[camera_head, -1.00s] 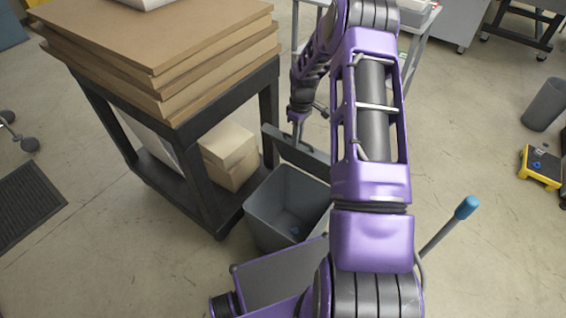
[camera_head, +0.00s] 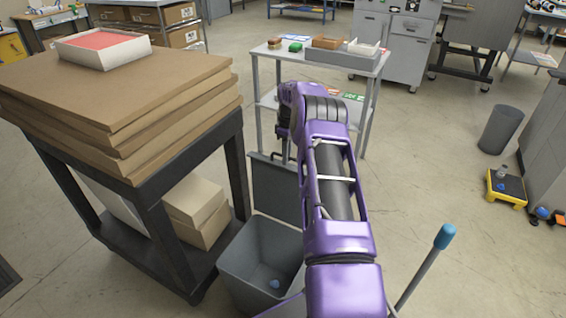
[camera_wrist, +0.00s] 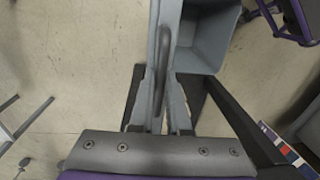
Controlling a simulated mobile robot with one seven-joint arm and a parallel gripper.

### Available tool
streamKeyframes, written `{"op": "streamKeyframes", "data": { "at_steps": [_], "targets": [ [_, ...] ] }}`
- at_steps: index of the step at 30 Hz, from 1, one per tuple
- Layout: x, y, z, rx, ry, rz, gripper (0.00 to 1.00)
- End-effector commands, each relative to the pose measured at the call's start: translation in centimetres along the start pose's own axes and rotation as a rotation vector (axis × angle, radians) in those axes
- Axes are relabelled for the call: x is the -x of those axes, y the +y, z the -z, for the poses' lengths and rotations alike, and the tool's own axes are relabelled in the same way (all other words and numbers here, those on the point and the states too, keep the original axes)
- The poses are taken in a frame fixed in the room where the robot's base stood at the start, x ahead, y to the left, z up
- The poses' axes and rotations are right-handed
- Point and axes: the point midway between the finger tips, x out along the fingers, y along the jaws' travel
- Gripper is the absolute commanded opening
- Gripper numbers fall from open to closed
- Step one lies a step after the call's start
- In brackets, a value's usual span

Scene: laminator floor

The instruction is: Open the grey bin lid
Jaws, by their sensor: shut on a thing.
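The grey bin (camera_head: 235,270) stands on the floor at lower middle in the head view, with its mouth uncovered and a small blue item inside. Its grey lid (camera_head: 274,190) stands raised at the bin's far side, a flat panel partly covered by my arm. In the wrist view the lid (camera_wrist: 168,25) shows nearly edge-on, with a dark curved handle bar, and the bin (camera_wrist: 208,45) opens beside it. My gripper (camera_wrist: 163,95) is shut on the lid at its edge by the handle. In the head view my gripper is mostly hidden by my arm.
A dark cart (camera_head: 158,225) with stacked brown boards (camera_head: 120,100) and pale boxes (camera_head: 195,210) stands close left of the bin. A light table (camera_head: 262,52) with small items is behind the lid. Open floor lies right, with a grey waste basket (camera_head: 500,130) and a yellow-edged platform (camera_head: 507,188).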

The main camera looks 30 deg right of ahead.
Motion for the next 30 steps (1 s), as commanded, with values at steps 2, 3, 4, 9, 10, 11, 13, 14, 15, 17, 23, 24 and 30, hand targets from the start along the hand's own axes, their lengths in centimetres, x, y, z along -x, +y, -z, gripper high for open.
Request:
{"op": "streamKeyframes", "data": {
  "at_steps": [2,3,4,9,10,11,13,14,15,17,23,24,30],
  "targets": [
    [-0.69,0.43,-0.54,-0.002,-0.012,0.006,0.00],
    [-0.68,0.56,-0.55,-0.002,-0.013,0.007,0.00],
    [-0.68,0.65,-0.55,-0.002,-0.013,0.007,0.00],
    [-0.60,1.01,-0.53,-0.001,-0.013,0.008,0.00],
    [-0.60,1.03,-0.53,-0.001,-0.013,0.008,0.00],
    [-0.60,1.04,-0.53,-0.001,-0.013,0.009,0.00],
    [-0.60,1.05,-0.54,-0.001,-0.013,0.009,0.00],
    [-0.59,1.06,-0.54,-0.001,-0.013,0.009,0.00],
    [-0.59,1.05,-0.53,-0.001,-0.014,0.009,0.00],
    [-0.59,1.05,-0.54,-0.001,-0.014,0.010,0.00],
    [-0.62,1.03,-0.53,-0.001,-0.014,0.010,0.18],
    [-0.61,1.03,-0.51,-0.001,-0.013,0.010,0.25],
    [-0.30,1.05,-0.24,0.000,-0.007,0.006,0.45]
  ]
}}
